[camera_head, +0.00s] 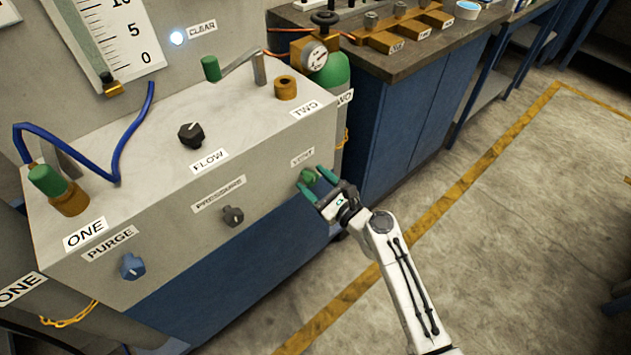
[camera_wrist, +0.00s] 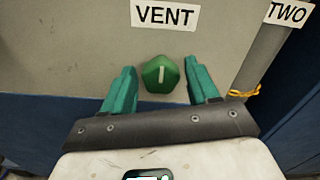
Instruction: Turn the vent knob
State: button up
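The green vent knob (camera_wrist: 160,74) sits on the grey front panel under the VENT label (camera_wrist: 166,16), its pale pointer mark close to upright. In the head view the knob (camera_head: 308,175) is partly covered by my gripper (camera_head: 319,184). In the wrist view my gripper (camera_wrist: 161,88) is open, with one green finger on each side of the knob. A gap shows between each finger and the knob. I cannot tell how far the fingertips are from the panel.
On the same panel are a black pressure knob (camera_head: 233,216) and a blue purge knob (camera_head: 132,266). A black flow knob (camera_head: 191,134) is on top. A green cylinder with a gauge (camera_head: 316,56) stands behind the panel's right end. Floor at right is clear.

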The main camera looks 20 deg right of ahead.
jog(key=c, duration=0.9)
jog(key=shift+n, duration=0.3)
jog(key=n+b, duration=0.2)
jog(key=n, duration=0.1)
jog(key=shift+f+n, duration=0.15)
jog(key=shift+n, duration=0.25)
jog(key=n+b, duration=0.3)
jog(key=n, duration=0.1)
jog(key=shift+a+f, duration=0.1)
jog(key=n+b, duration=0.2)
jog(key=n, duration=0.2)
jog(key=shift+n+b, duration=0.35)
jog(key=shift+n, duration=0.05)
jog(key=shift+n+b, duration=1.1)
jog(key=shift+n, duration=0.7)
